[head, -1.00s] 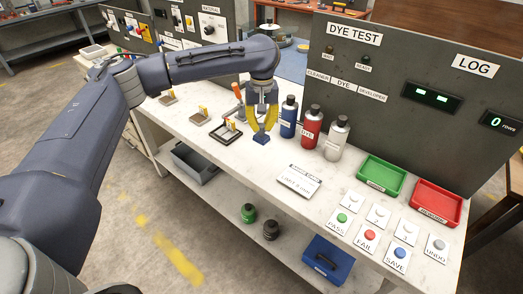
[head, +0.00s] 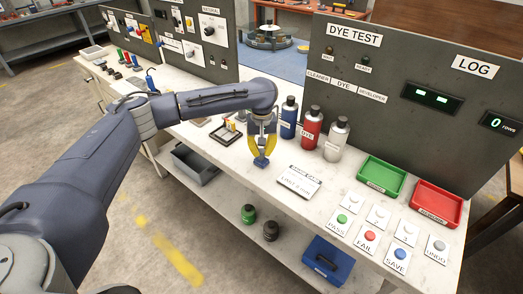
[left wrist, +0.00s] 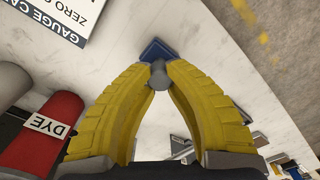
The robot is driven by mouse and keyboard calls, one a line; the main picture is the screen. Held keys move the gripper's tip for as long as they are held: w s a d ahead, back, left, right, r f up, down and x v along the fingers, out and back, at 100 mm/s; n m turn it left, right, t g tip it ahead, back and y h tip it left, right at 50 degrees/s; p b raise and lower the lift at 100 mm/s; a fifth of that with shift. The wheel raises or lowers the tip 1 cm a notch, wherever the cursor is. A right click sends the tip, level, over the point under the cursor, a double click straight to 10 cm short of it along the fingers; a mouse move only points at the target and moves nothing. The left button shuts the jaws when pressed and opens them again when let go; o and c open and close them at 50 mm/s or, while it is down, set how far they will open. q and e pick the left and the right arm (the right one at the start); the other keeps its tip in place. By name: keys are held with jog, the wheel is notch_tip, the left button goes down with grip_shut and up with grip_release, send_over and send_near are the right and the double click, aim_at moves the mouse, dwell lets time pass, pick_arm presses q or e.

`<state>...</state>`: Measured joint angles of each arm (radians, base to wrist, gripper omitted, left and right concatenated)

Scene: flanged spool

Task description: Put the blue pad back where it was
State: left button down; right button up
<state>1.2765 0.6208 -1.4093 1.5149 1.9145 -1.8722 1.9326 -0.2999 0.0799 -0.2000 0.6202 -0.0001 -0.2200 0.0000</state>
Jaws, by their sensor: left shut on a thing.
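The blue pad (head: 261,162) is a small dark blue block with a grey knob on top. My left gripper (head: 263,152) has its yellow fingers closed on the knob, and the pad hangs below the fingertips. The pad also shows in the left wrist view (left wrist: 158,50), beyond the fingertips (left wrist: 158,75). It is over or on the white bench top (head: 262,185), left of the gauge card (head: 299,181); I cannot tell whether it touches the surface. My right gripper is not in view.
Blue (head: 288,118), red (head: 308,128) and white (head: 336,139) bottles stand behind and right of the pad. A dark square frame (head: 226,136) lies to its left. Green (head: 382,177) and red (head: 434,203) trays and several buttons are at the right.

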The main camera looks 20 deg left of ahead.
aim_at(262, 151)
pick_arm(q)
jog(key=shift+f, duration=0.15)
jog(key=c, duration=1.4)
grip_release()
notch_tip(262, 151, up, 12)
